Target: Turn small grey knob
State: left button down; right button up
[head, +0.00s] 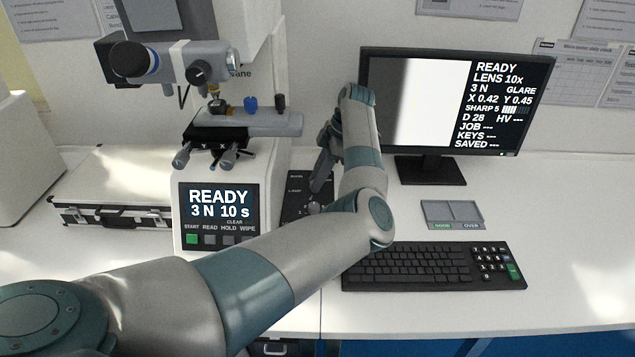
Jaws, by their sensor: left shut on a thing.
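My left gripper (317,203) points down over a dark control panel (294,210) to the right of the hardness tester. Its fingers are shut on the small grey knob (314,208), which shows only as a small grey piece at the fingertips. My left forearm and wrist hide the right part of the panel. I cannot read which way the knob is turned. My right gripper is not in view.
The hardness tester (180,220) stands left, its screen (219,207) reading READY 3 N 10 s. A monitor (440,100) stands behind my wrist. A keyboard (430,268), a grey two-part tray (453,214) and a silver case (115,200) lie on the white table (560,230).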

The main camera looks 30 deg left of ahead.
pick_arm(q)
jog(key=n, duration=0.1)
jog(key=n+b, duration=0.1)
jog(key=shift+w+a+n+g+h+b, duration=0.15)
jog(key=shift+n+g+h+b, duration=0.15)
jog(key=shift+n+h, duration=0.1)
jog(key=shift+n, duration=0.4)
jog(key=shift+n+g+h, duration=0.3)
jog(key=shift+n+h, duration=0.2)
jog(key=shift+n, duration=0.5)
jog(key=shift+a+r+n, duration=0.1)
jog(key=shift+r+n, duration=0.05)
jog(key=shift+n, duration=0.55)
jog(key=shift+n+h+p, duration=0.4)
jog(key=shift+n+h, duration=0.3)
jog(key=shift+n, duration=0.5)
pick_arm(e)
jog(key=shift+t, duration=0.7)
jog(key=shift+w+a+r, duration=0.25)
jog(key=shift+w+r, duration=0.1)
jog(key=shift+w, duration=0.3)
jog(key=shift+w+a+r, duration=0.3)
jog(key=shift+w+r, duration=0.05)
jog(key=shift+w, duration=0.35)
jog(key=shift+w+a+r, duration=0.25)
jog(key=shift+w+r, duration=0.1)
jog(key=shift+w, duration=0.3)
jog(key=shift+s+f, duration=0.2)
